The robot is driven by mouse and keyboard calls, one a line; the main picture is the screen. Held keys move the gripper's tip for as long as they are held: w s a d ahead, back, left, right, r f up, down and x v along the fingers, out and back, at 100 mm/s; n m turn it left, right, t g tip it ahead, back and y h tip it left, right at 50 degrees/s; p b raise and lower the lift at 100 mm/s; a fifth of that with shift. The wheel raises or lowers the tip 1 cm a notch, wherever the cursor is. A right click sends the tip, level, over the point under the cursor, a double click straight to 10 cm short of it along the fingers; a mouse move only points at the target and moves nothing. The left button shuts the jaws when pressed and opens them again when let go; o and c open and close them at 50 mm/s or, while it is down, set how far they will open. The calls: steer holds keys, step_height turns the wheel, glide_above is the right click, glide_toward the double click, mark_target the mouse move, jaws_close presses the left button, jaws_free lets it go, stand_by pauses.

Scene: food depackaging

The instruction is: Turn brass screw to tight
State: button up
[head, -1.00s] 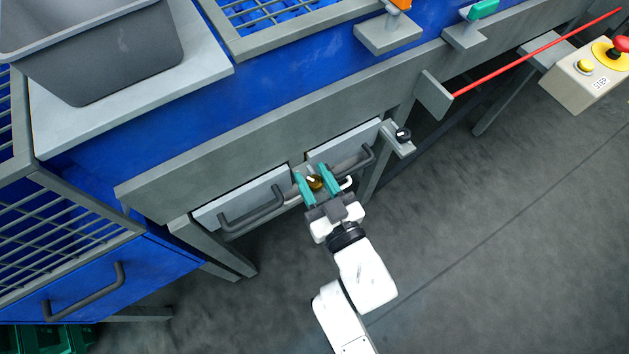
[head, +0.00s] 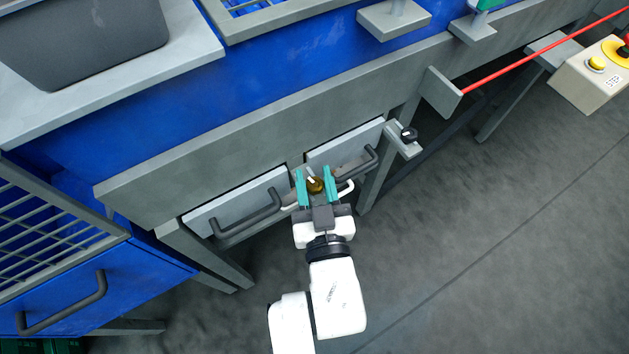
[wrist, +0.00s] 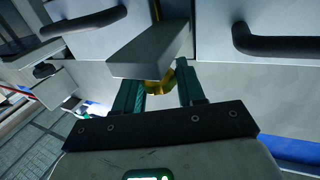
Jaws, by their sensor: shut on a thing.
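The brass screw (head: 315,185) sits between the two drawers under the bench edge, in the head view. A pale mark shows on its face. My gripper (head: 315,186) has its two teal fingers on either side of the screw and is shut on it. In the wrist view the brass screw (wrist: 160,84) shows as a yellow-gold piece between the fingers, partly hidden by a grey bracket (wrist: 150,55) in front of it. The exact contact of the fingertips is hard to see.
Dark bar handles stand out on the left drawer (head: 248,212) and the right drawer (head: 357,166), close to my fingers. A black knob (head: 408,134) sits on a bracket to the right. A red rod (head: 540,50) runs along the upper right. The floor below is clear.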

steer(key=shift+m+h, duration=0.5)
steer(key=shift+h, duration=0.1)
steer(key=shift+m+h, duration=1.2)
steer(key=shift+h, duration=0.8)
steer(key=m+h, duration=0.1)
steer(key=m+h+p, duration=0.1)
steer(key=h, duration=0.1)
steer(key=m+h+p, duration=0.1)
steer(key=shift+r+g+h, duration=0.25)
steer(key=shift+g+h, duration=0.05)
steer(key=shift+g, duration=0.1)
steer(key=m+g+h+p, duration=0.1)
steer(key=m+h+p, duration=0.1)
steer(key=h, duration=0.1)
steer(key=shift+f+m+g+h, duration=0.1)
steer(key=shift+m+g+h, duration=0.2)
steer(key=shift+h, duration=0.1)
steer(key=shift+f+m+g+h+p, duration=0.2)
steer(key=shift+m+g+h+p, duration=0.15)
steer(key=shift+m+g+h, duration=1.3)
steer(key=shift+h, duration=0.25)
steer(key=o, duration=0.9)
steer(key=shift+o, duration=0.2)
